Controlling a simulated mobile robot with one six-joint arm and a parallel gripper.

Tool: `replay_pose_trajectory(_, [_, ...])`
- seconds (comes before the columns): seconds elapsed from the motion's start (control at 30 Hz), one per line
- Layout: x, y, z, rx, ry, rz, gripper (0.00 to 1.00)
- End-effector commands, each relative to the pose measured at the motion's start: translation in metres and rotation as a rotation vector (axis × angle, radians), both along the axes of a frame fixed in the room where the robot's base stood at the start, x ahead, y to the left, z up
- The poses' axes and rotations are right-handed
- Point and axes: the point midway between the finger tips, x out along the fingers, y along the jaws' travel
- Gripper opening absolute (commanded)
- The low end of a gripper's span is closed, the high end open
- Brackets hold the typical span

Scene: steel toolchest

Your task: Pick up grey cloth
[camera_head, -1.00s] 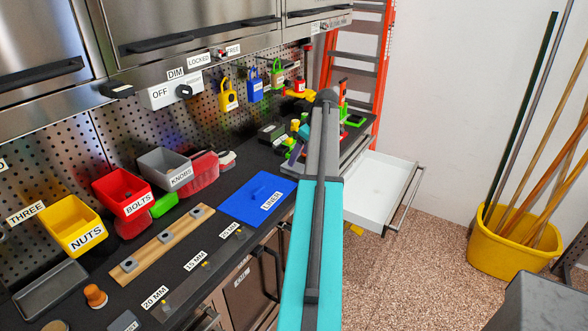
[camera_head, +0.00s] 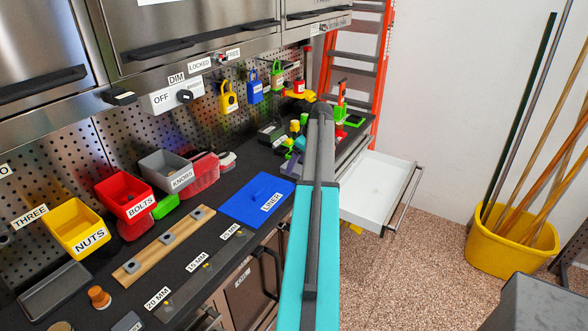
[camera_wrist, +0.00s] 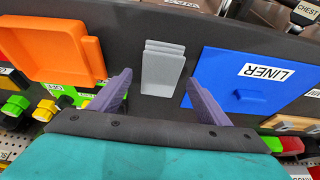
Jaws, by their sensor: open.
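The grey cloth (camera_wrist: 163,70) looks like a folded stack with layered edges. It lies on the dark worktop in the wrist view, between an orange tray and a blue liner. My gripper (camera_wrist: 160,97) is open, with its two purple fingers spread to the left and right of the cloth's near end. The fingers appear apart from the cloth, and nothing is between them in their grip. How high they are above the worktop I cannot tell. In the head view my arm hides the cloth, and only a bit of purple finger shows beside it.
The blue liner (camera_wrist: 245,85) lies close right of the cloth, and the orange tray (camera_wrist: 55,48) lies left. The liner also shows in the head view (camera_head: 245,210). Yellow and green small parts (camera_wrist: 30,107) sit near the tray. A white drawer (camera_head: 375,185) stands open.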

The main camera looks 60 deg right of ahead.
Motion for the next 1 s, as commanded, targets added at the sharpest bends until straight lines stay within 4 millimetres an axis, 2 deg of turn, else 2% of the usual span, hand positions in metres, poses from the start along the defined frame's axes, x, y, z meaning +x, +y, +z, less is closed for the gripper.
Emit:
replay_pose_trajectory(0.23, [0.005,0.000,-0.013,0.000,0.000,0.000,0.70])
replay_pose_trajectory(1.0, [0.006,0.001,-0.014,0.000,0.000,0.001,0.70])
